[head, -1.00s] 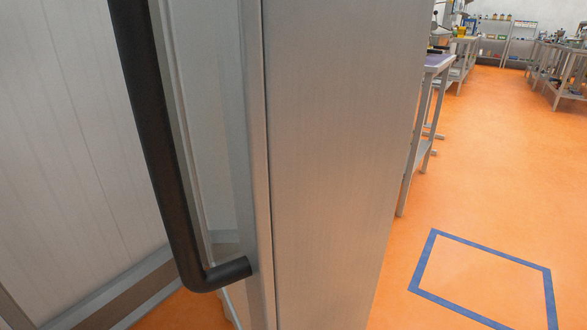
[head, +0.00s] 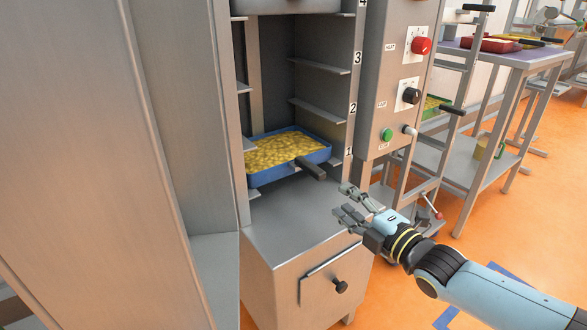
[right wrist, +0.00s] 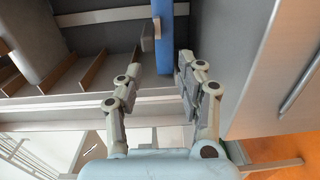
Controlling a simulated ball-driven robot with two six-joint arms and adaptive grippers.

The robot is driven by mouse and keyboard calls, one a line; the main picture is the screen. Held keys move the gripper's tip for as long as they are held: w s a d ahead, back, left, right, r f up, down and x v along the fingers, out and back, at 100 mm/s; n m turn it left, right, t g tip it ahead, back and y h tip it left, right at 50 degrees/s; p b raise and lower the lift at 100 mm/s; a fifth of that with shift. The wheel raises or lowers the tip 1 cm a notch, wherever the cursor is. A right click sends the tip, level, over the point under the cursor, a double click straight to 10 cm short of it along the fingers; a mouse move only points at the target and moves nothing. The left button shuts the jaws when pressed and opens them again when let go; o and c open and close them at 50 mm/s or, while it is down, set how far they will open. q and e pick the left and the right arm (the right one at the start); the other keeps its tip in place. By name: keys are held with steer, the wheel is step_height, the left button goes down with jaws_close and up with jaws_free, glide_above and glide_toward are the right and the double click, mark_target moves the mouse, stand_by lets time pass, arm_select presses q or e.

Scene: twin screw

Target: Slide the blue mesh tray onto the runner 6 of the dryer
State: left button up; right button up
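The blue mesh tray (head: 258,179), filled with yellow pieces, sits inside the dryer (head: 300,235) at the level labelled 1. Its dark handle (head: 312,169) sticks out toward the front right. My right gripper (head: 342,200) is open and empty, just in front and to the right of the handle, apart from it. In the right wrist view, a blue edge of the tray (right wrist: 181,35) shows beyond the open fingers (right wrist: 158,68). Runners up to label 4 show in the head view; runner 6 is out of frame. My left gripper is out of view.
A large metal panel (head: 90,150) fills the left side. The control panel with a red knob (head: 421,46) stands right of the opening. A rack and a table (head: 490,60) with trays stand at the right.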

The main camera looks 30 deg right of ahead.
steer(key=w+r, duration=0.1)
steer(key=b, duration=0.5)
glide_toward(306, 161)
step_height(306, 161, down, 2)
steer(key=shift+n, duration=0.3)
steer(key=w, duration=1)
steer(key=shift+a+r, duration=0.4)
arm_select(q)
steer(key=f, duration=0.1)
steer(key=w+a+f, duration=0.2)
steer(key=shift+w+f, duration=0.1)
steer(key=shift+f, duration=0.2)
arm_select(e)
steer(key=shift+r, duration=0.1)
steer(key=c, duration=0.4)
steer(key=shift+o, duration=0.3)
